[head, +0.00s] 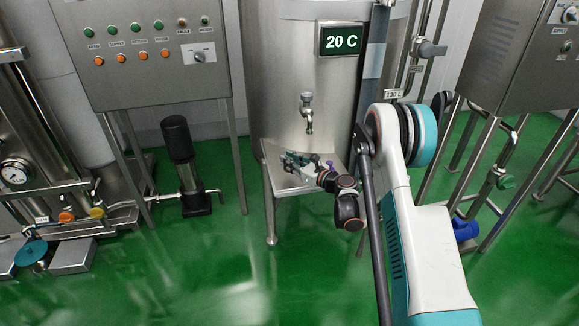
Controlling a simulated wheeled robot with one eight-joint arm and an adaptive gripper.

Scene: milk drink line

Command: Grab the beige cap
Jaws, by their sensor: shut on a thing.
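My gripper (289,160) is low over the small metal shelf (300,188) at the front of the steel tank, below its tap. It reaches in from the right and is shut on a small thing. The held thing is too small and too covered by the fingers to tell its colour or shape. I cannot make out a beige cap apart from the gripper. A small purple spot shows at the right of the fingers, too small to identify.
The tap (308,112) hangs from the steel tank (283,75) just above my gripper. A display (341,40) reads 20 C. A control cabinet (150,82) and a black pump (184,165) stand to the left. Green floor (225,275) is open in front.

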